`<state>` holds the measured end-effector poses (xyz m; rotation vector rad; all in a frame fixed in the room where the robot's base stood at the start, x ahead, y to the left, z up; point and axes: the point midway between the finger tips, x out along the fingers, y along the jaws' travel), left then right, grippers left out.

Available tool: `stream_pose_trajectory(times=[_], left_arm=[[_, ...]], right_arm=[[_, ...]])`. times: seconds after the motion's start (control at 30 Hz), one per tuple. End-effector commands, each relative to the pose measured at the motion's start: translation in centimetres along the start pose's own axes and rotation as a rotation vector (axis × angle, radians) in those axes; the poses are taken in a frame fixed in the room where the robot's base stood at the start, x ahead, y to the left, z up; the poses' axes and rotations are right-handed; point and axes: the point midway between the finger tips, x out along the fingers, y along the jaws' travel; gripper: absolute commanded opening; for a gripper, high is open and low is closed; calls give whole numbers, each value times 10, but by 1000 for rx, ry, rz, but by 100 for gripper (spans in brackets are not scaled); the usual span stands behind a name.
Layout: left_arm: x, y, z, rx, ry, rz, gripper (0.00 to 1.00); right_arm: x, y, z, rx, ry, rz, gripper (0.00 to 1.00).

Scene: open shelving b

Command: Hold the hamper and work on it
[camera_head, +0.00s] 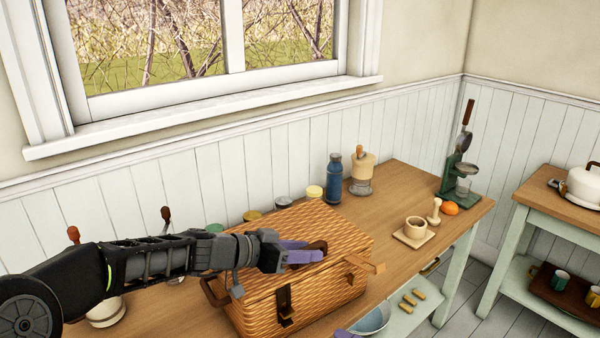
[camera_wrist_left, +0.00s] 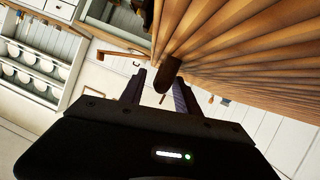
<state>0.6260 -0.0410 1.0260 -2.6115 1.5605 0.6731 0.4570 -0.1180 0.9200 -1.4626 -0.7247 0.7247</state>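The hamper (camera_head: 335,279) is a woven tan basket with its lid down, on the wooden bench.
Behind the hamper stand several jars, a blue bottle (camera_head: 334,179) and a wooden grinder (camera_head: 361,174). To its right are a mortar (camera_head: 415,227), an orange (camera_head: 451,208) and a green press (camera_head: 452,178). A blue bowl (camera_head: 371,318) sits on the lower shelf.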

Motion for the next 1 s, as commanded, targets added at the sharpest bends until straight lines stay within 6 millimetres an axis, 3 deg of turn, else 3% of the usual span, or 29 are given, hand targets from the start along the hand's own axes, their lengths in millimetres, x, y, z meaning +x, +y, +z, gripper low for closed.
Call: stream_pose_trajectory(times=[0.3,0.47,1.0], left_arm=[[-1,0,0,0,0,0,42],[-12,-1,0,0,0,-3,42],[-109,-1,0,0,1,-3,42]], right_arm=[[0,0,0,0,0,0,30],[0,0,0,0,0,0,30],[0,0,0,0,0,0,30]])
